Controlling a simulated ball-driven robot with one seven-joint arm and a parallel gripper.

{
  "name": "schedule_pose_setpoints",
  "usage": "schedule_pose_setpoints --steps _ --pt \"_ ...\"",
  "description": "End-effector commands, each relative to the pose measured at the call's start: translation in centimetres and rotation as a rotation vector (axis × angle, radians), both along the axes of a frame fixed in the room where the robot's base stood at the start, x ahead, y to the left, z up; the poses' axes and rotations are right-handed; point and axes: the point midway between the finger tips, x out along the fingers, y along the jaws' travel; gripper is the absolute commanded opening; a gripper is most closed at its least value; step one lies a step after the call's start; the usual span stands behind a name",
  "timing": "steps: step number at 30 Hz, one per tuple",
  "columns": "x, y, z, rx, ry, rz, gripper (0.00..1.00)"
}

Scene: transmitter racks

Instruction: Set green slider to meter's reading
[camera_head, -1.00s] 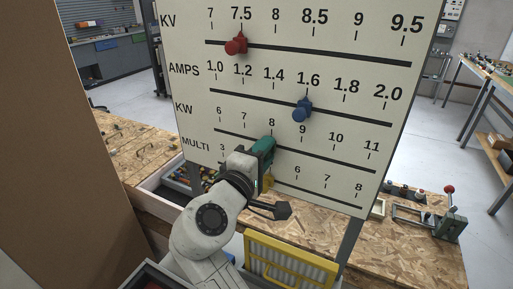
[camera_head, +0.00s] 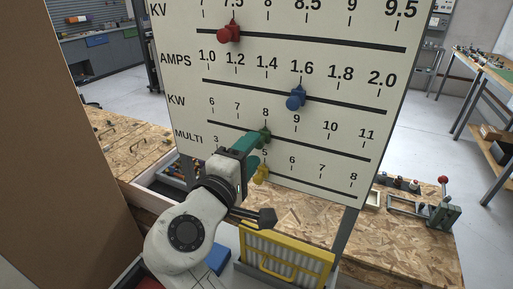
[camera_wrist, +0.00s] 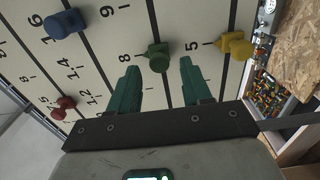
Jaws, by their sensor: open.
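The green slider (camera_head: 264,133) sits on the KW rail of the white scale board (camera_head: 330,80), its pointer close to the 8 mark. In the wrist view the green slider (camera_wrist: 157,57) shows beyond and between the two green fingers of my gripper (camera_wrist: 160,70). The fingers are apart with nothing between them. In the head view my gripper (camera_head: 251,144) is just below and left of the slider; whether it touches cannot be told there. No meter face is visible in these frames.
The red slider (camera_head: 229,33) is near 7.5 on KV, the blue slider (camera_head: 296,97) near 1.6 on AMPS, and the yellow slider (camera_head: 261,172) near 5 on MULTI. A wooden workbench (camera_head: 400,225) and a yellow-framed filter (camera_head: 285,255) are below. A brown panel (camera_head: 70,170) stands left.

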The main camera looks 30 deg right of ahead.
Motion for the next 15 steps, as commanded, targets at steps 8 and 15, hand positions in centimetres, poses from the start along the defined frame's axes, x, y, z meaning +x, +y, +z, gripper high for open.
schedule_pose_setpoints --steps 8,15 --pt "-3.0 4.2 -0.2 0.000 0.000 0.003 0.49" --pt "-4.0 5.5 -0.1 0.000 0.000 0.001 0.49"
